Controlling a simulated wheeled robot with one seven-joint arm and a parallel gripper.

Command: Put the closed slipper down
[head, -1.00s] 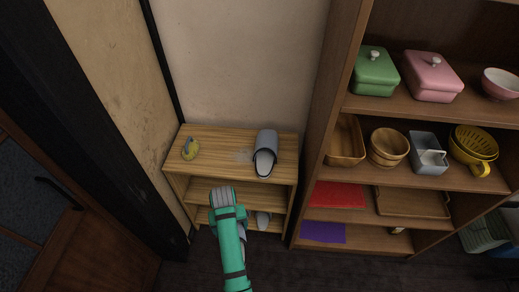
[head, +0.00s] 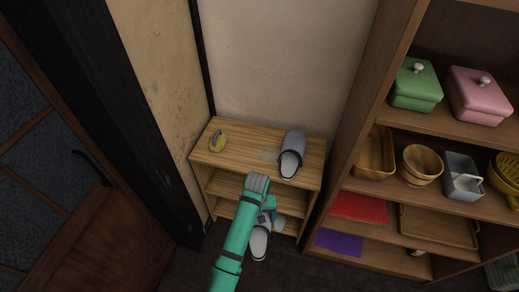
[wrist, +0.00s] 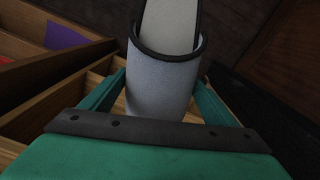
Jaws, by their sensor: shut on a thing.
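A grey slipper with a closed toe, dark trim and a pale insole (head: 259,243) hangs in my gripper (head: 266,217), in front of the small wooden rack's lower part. In the wrist view the same slipper (wrist: 162,78) lies between the two green fingers, its closed toe towards the palm and its open heel pointing away. My gripper is shut on it. A similar grey slipper (head: 292,156) lies on the right of the rack's top (head: 243,153). Another grey shape, probably a slipper, shows partly hidden on the rack's lower level (head: 278,222).
A tall shelf (head: 345,130) with boxes, bowls and trays stands close on the right. A wooden door (head: 75,225) is on the left. The middle of the rack's top is bare.

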